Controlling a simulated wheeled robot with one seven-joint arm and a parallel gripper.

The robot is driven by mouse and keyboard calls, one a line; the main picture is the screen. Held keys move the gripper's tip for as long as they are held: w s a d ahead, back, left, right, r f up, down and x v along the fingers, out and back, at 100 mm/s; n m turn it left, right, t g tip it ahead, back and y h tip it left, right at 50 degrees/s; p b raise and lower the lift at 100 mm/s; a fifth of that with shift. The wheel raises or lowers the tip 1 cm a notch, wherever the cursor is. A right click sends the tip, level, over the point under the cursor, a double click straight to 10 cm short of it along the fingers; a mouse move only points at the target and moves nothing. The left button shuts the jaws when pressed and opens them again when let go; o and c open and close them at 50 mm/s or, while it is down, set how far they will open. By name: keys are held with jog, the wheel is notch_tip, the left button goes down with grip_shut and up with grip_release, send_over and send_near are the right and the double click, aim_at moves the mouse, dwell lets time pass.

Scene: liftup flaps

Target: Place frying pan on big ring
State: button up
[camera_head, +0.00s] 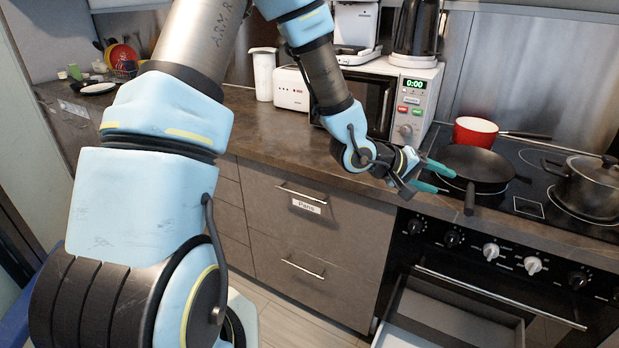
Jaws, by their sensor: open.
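A black frying pan (472,164) sits on the black cooktop (528,200), on the front left burner area. Its short handle points toward the front edge, and a pale ring line shows beside and partly under the pan. My gripper (440,178) is just left of the pan, with its teal fingers apart and pointing right at the pan's left side. Nothing shows between the fingers. Whether a finger touches the pan cannot be told. The part of the cooktop under the pan is hidden.
A red saucepan (475,130) stands behind the pan, its handle pointing right. A lidded steel pot (590,186) stands at the right. A microwave (408,95) is left of the cooktop. Below, a drawer (450,322) is open under the stove knobs. The counter (270,135) is mostly clear.

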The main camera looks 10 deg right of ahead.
jog(key=w+a+f+t+y, duration=0.15)
jog(key=w+a+y, duration=0.3)
jog(key=a, duration=0.65)
jog(key=w+a+t+y, duration=0.2)
jog(key=w+a+y, duration=0.25)
jog(key=a, duration=0.75)
jog(key=s+a+r+g+y, duration=0.1)
jog(key=s+a, duration=0.2)
jog(key=a, duration=0.3)
jog(key=s+a+r+g+y, duration=0.1)
jog(key=s+a, duration=0.2)
jog(key=a, duration=0.4)
jog(key=s+a+r+n+g+y, duration=0.1)
jog(key=s+a+r, duration=0.1)
jog(key=a, duration=0.5)
jog(key=shift+s+a+y, duration=0.15)
jog(key=shift+s+y, duration=0.15)
jog(key=shift+s, duration=0.3)
